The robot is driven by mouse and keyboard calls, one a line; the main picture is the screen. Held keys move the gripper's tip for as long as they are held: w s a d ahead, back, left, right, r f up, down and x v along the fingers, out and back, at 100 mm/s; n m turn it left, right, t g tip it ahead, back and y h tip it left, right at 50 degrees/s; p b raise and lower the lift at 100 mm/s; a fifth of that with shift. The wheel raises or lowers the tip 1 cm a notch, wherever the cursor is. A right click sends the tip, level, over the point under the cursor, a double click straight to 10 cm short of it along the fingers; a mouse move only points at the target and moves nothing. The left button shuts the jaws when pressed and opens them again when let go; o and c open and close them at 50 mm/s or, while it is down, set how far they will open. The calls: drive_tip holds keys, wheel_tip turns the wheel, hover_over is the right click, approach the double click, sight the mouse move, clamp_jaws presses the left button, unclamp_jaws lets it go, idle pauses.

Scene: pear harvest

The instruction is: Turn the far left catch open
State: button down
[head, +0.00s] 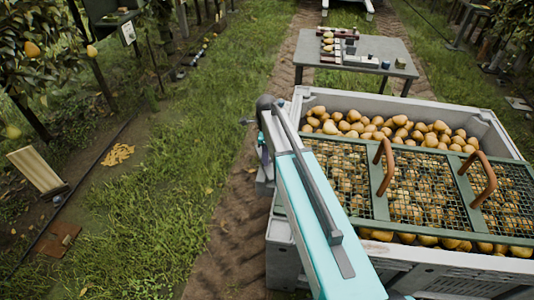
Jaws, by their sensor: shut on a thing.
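A large grey bin (482,122) full of yellow-brown pears (345,125) stands at the right. A green-framed mesh lid (380,209) with two brown handles lies over its near part, leaving a strip of pears bare at the far side. My teal and grey arm reaches from the bottom centre up to the bin's far left corner. It covers the bin's left wall and the lid's left edge. The far left catch is not visible; my arm hides that area. My gripper cannot be made out behind the end of the arm.
A grey table (312,47) with small blocks and jars stands beyond the bin. Grass with a dirt wheel track is open to the left. A leaning wooden board (36,170) and pear trees line the left side.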

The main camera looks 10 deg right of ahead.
drive_tip(key=m, duration=0.5)
drive_tip(key=shift+w+a+r+m, duration=0.1)
drive_tip(key=shift+w+a+m, duration=0.1)
drive_tip(key=shift+m, duration=0.2)
drive_tip(key=c, duration=1.2)
unclamp_jaws()
drive_tip(key=shift+o, duration=0.5)
drive_tip(key=shift+d, duration=0.1)
drive_tip(key=shift+s, duration=0.1)
wheel_tip(320, 180, up, 14)
drive_tip(key=shift+b, duration=0.45)
